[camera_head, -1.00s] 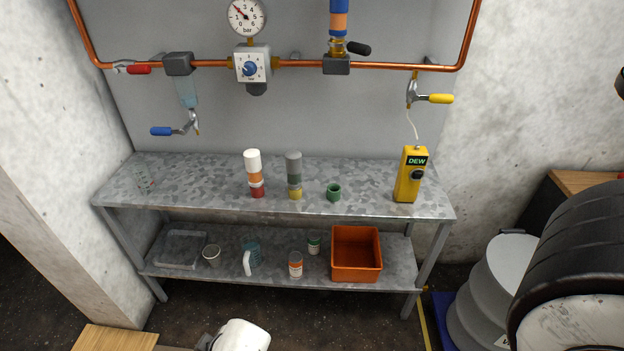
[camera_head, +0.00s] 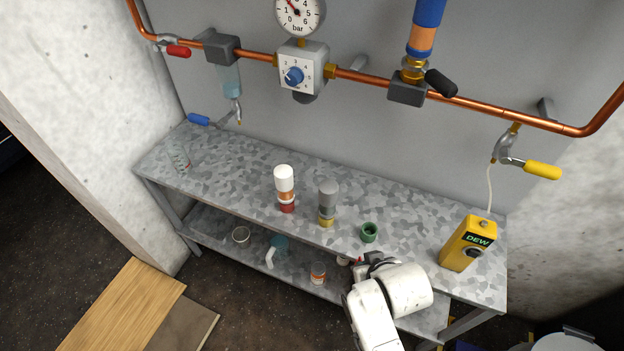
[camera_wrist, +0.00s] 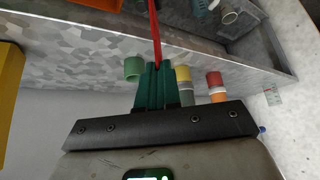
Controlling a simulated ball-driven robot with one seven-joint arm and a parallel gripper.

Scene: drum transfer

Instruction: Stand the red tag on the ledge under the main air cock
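My gripper (camera_head: 370,264) is over the front edge of the grey metal ledge (camera_head: 240,175), right of centre. In the wrist view its green fingers (camera_wrist: 156,88) are closed on a thin red tag (camera_wrist: 154,30), seen edge-on and sticking out past the tips. The tag is not clear in the head view. Along the copper pipe are a red-handled cock (camera_head: 178,51) at the left and a black-handled one (camera_head: 438,82) under a blue and orange cylinder. A yellow-handled cock (camera_head: 540,169) and a blue-handled one (camera_head: 199,119) hang lower. No label shows which is the main air cock.
On the ledge stand a glass (camera_head: 180,157), a white-orange-red stack (camera_head: 285,188), a grey-yellow stack (camera_head: 327,203), a green ring (camera_head: 369,232) and a yellow DEW box (camera_head: 467,243). Bare ledge lies between glass and white-topped stack. A lower shelf holds cups and a jar.

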